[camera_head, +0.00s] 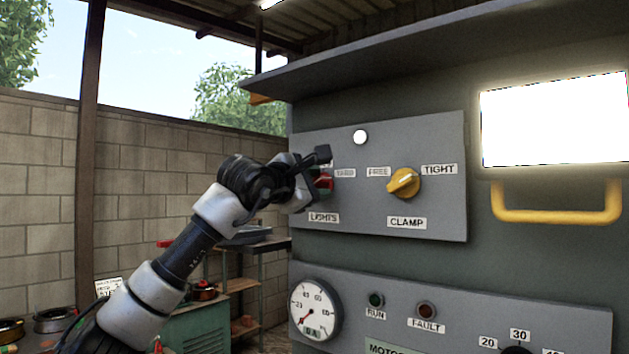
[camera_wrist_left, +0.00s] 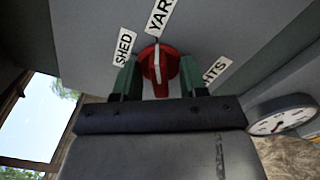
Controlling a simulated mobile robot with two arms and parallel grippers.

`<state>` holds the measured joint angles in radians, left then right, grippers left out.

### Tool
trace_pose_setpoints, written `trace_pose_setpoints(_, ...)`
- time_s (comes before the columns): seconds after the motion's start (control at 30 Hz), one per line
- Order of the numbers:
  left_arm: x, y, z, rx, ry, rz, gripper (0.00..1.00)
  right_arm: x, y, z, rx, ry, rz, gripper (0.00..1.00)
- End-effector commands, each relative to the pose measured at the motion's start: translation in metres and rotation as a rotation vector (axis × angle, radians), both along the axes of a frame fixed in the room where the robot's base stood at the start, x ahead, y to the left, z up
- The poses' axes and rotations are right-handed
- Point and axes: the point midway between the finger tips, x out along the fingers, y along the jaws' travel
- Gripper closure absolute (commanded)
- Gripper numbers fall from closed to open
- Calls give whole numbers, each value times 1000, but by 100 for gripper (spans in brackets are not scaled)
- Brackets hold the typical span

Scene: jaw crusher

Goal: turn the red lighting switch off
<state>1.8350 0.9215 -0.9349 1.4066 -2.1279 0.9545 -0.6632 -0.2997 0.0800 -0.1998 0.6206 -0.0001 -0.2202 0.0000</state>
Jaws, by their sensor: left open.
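The red lighting switch (camera_head: 326,181) is on the grey upper panel, above the LIGHTS label (camera_head: 323,217) and mostly hidden by my left gripper (camera_head: 318,180) in the head view. The left wrist view shows the red knob (camera_wrist_left: 159,66) with a white line on its grip, one end of it toward the SHED and YARD labels, closer to YARD (camera_wrist_left: 160,18). My left gripper (camera_wrist_left: 159,76) is open, with one green finger on each side of the knob. I cannot tell whether the fingers touch it. My right gripper is not in view.
A yellow CLAMP knob (camera_head: 403,183) is right of the switch on the same panel (camera_head: 440,140). A white round lamp (camera_head: 360,137) sits above. A yellow handle (camera_head: 556,214) juts out farther right. A dial gauge (camera_head: 315,308) is below. A metal hood overhangs the panel.

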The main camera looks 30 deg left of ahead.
Motion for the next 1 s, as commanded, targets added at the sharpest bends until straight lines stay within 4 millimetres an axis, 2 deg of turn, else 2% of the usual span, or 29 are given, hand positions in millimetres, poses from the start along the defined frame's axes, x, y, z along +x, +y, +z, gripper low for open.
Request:
trace_pose_setpoints(0.1,0,0,0,0,0,0,57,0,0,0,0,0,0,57)
trace_pose_setpoints(0.13,0,0,0,0,0,0,60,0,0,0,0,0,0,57)
trace_pose_setpoints(0.4,0,0,0,-1,1,0,100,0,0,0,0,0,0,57)
trace_pose_setpoints(0.77,0,0,-1,-47,3,-1,100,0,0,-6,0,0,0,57)
trace_pose_setpoints(1.0,0,-1,-3,-194,14,-3,100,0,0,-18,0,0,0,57)
